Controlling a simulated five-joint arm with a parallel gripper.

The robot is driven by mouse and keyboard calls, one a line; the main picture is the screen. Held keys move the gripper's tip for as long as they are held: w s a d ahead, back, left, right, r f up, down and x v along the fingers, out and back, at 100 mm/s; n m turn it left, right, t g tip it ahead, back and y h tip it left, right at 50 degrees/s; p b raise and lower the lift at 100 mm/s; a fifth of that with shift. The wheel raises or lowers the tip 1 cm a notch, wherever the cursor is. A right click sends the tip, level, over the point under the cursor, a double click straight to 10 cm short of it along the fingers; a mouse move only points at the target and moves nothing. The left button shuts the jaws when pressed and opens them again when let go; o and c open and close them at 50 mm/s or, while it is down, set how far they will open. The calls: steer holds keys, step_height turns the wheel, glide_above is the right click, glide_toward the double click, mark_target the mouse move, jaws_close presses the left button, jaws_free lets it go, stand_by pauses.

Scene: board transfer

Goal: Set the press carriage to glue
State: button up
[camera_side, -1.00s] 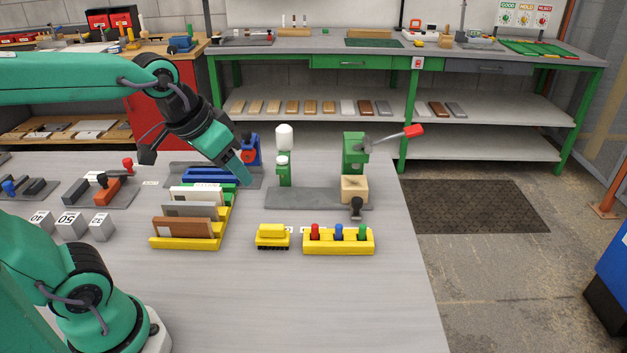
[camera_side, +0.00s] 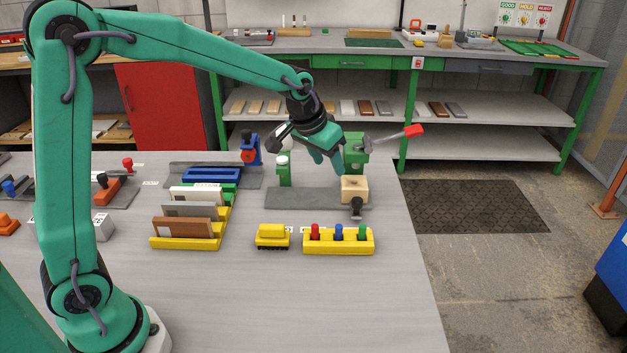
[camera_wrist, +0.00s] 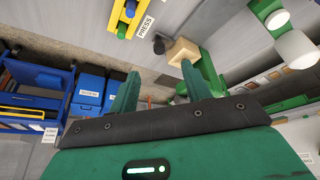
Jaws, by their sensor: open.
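The press carriage, a pale wooden block (camera_side: 354,190) with a black knob (camera_side: 356,206) at its front, sits at the right end of a grey base plate (camera_side: 300,198), below the green press (camera_side: 354,150) with its red-tipped lever. The glue post (camera_side: 284,172), green with a white top, stands left of it behind the plate; my gripper partly hides the white part above. My gripper (camera_side: 329,162) is open and empty, above and slightly left of the carriage, apart from it. In the wrist view, the block (camera_wrist: 183,51) and knob (camera_wrist: 159,45) show beyond the fingertips (camera_wrist: 161,72).
A yellow rack (camera_side: 185,243) holding upright boards stands to the left. A yellow brush (camera_side: 272,236) and a yellow holder (camera_side: 340,247) with red, blue and green pegs lie in front of the plate. The front of the table is clear.

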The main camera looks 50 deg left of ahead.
glide_toward(357, 199)
steer(key=shift+w+d+f, duration=0.15)
steer(key=shift+w+f, duration=0.15)
steer(key=shift+f, duration=0.1)
steer(key=shift+x, duration=3.8)
steer(key=shift+s, duration=0.1)
steer(key=shift+c, duration=0.5)
jaws_close()
